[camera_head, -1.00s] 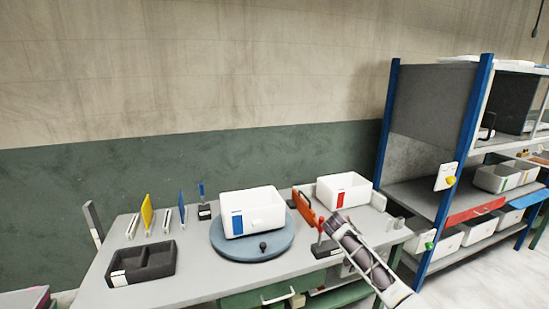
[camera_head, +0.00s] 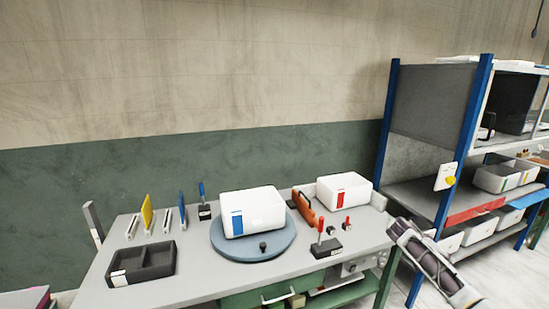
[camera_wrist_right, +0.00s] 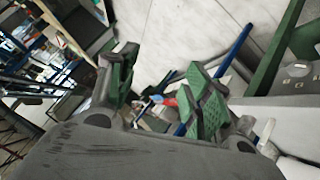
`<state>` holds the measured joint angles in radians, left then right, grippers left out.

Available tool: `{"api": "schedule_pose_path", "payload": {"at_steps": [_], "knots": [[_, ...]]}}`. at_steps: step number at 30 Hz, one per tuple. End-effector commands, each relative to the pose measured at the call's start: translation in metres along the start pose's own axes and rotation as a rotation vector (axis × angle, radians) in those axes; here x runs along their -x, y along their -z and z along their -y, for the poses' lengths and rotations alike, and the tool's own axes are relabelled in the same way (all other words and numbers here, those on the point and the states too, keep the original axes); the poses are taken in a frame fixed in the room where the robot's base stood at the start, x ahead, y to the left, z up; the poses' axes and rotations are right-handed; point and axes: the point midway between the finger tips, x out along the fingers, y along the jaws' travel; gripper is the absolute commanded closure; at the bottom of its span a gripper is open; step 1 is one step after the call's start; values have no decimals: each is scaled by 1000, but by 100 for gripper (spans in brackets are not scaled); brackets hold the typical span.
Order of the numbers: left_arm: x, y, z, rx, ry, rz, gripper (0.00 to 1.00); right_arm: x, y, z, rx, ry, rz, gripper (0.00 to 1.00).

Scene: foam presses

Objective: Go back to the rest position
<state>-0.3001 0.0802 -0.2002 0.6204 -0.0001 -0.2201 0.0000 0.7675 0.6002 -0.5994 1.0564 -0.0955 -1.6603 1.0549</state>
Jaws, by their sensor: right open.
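My right arm (camera_head: 435,265) reaches in from the lower right in the head view, beside the right end of the grey workbench (camera_head: 190,285). In the right wrist view my right gripper (camera_wrist_right: 163,88) is open, its two green-padded fingers apart with nothing held between them. The gripper is clear of the bench top. My left gripper is not in view.
A white bin with a blue label (camera_head: 262,205) sits on a round blue turntable (camera_head: 228,248). A white bin with a red label (camera_head: 358,190), red-handled tools (camera_head: 320,225) and a black tray (camera_head: 118,278) are on the bench. A blue-framed rack (camera_head: 455,150) stands close on the right.

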Motion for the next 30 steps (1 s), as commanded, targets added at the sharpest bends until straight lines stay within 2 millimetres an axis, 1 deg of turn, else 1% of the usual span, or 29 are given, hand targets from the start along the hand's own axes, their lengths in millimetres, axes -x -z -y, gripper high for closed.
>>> {"api": "schedule_pose_path", "payload": {"at_steps": [1, 5, 8, 11, 15, 20, 24, 26, 30], "knots": [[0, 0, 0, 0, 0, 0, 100, -9, -7, 1, 19, 4, 3, 50], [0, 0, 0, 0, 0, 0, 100, -31, -27, 5, 80, 21, 10, 50], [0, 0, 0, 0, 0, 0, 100, -53, -47, 8, 137, 37, 18, 50], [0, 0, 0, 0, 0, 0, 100, -78, -72, 10, 206, 58, 26, 50], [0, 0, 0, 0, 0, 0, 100, -116, -112, 9, 309, 92, 37, 50], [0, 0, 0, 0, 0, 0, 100, -157, -158, 4, 424, 131, 47, 50], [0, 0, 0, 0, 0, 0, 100, -192, -201, -6, 520, 166, 55, 50], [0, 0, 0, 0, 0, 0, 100, -206, -219, -12, 560, 181, 59, 50], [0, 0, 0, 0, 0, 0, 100, -237, -262, -28, 652, 216, 65, 50]]}}
